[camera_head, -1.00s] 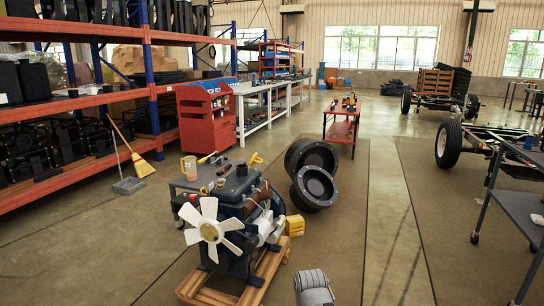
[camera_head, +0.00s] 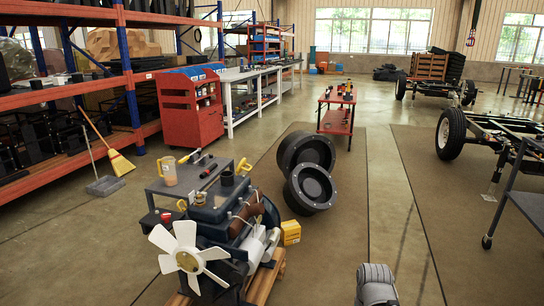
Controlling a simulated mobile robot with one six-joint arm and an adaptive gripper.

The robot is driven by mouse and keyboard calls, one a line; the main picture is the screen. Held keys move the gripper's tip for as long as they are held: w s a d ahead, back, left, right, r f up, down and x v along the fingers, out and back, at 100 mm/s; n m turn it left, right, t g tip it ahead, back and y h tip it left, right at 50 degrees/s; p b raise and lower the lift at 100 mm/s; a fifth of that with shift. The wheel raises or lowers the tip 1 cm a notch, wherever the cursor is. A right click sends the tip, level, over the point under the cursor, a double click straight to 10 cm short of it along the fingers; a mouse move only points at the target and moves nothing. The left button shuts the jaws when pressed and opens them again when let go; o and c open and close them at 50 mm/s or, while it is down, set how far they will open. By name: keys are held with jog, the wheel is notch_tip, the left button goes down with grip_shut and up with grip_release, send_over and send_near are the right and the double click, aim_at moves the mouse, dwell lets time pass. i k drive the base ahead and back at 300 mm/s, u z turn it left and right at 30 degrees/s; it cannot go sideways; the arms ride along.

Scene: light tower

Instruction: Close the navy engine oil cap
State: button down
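The engine (camera_head: 207,213) is dark blue with a white fan (camera_head: 187,257) on its front and stands on a wooden pallet (camera_head: 262,284) at the lower left. A small dark round part (camera_head: 199,197) shows on top of the engine; I cannot tell whether it is the navy oil cap or whether it is open or closed. A dark cylinder (camera_head: 227,178) shows behind the engine top, by the grey cart. My gripper's fingers are not in view. A grey rounded piece (camera_head: 376,285) at the bottom edge looks like part of my arm.
A grey cart (camera_head: 170,186) with a tan jug (camera_head: 168,171) and tools stands behind the engine. Two large black wheel-like parts (camera_head: 310,188) and a yellow box (camera_head: 291,232) are to its right. A broom (camera_head: 119,163) is at left.

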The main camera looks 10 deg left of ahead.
aim_at(243, 162)
jog(key=u, duration=0.2)
jog(key=i, duration=1.1)
jog(key=u, duration=0.7)
